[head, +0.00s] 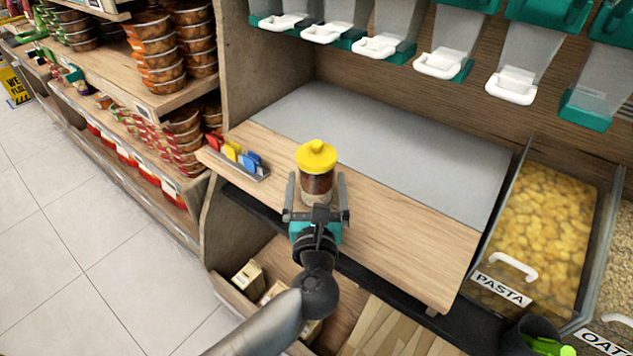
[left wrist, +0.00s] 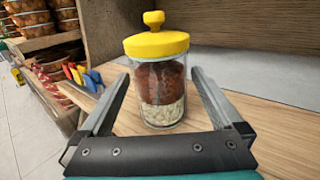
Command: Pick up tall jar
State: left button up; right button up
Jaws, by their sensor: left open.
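The tall jar (head: 317,184) is clear glass with a yellow knobbed lid. It stands upright on the wooden counter (head: 410,235). In the left wrist view the jar (left wrist: 161,90) shows a dark reddish-brown layer over a pale layer. My left gripper (head: 317,192) is open, with one finger on each side of the jar. In the left wrist view a gap shows between the jar and each finger of the gripper (left wrist: 155,105). Whether the fingertips reach past the jar is hard to tell. My right gripper is not clearly seen.
A small rack of red, yellow and blue items (head: 237,157) sits left of the jar. A grey mat (head: 400,150) covers the counter behind. Dispensers with white handles (head: 440,62) hang above. A pasta bin (head: 545,230) stands at the right, and shelves of packed food (head: 155,50) at the left.

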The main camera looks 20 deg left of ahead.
pick_arm(q)
jog(key=shift+b+x, duration=0.7)
jog(key=shift+x, duration=2.4)
pick_arm(e)
jog(key=shift+w+a+r+t, duration=0.1)
jog(key=shift+w+r, duration=0.15)
jog(key=shift+r, duration=0.35)
jog(key=shift+w+d+r+t, duration=0.1)
jog(key=shift+w+r, duration=0.15)
jog(key=shift+r, duration=0.3)
jog(key=shift+w+a+r+t, duration=0.1)
jog(key=shift+w+r, duration=0.15)
jog(key=shift+r, duration=0.35)
pick_arm(q)
jog(key=shift+r, duration=0.1)
jog(key=shift+s, duration=0.1)
jog(key=c, duration=1.3)
jog(key=shift+r, duration=0.1)
